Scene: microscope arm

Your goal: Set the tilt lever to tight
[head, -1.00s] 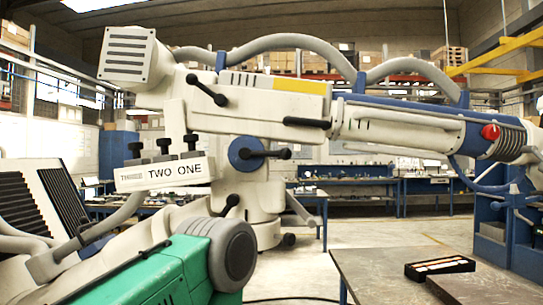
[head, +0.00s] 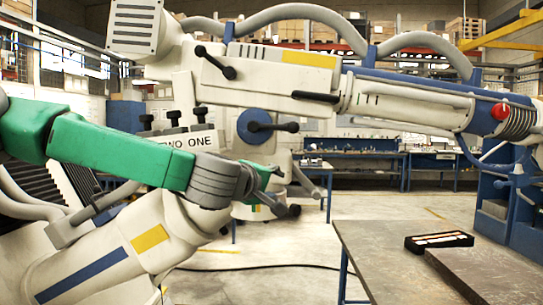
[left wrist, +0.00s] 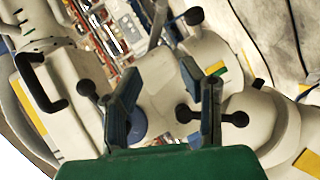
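The large white microscope arm has several black levers; none is labelled as the tilt lever. One black lever (head: 275,127) sits on a blue disc (head: 254,126) at the joint. Another black lever (head: 215,62) is higher on the left, and a black handle (head: 316,97) lies to the right. My left gripper (head: 268,186) is below the blue disc, apart from that lever. In the left wrist view, its two fingers (left wrist: 165,78) are spread with nothing gripped. A black-knobbed lever (left wrist: 228,117) shows by the right finger, partly hidden, and a black knob (left wrist: 88,88) left of the left finger. My right gripper is out of view.
A grey table (head: 385,255) with a small black case (head: 439,240) is at lower right. Open floor lies between.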

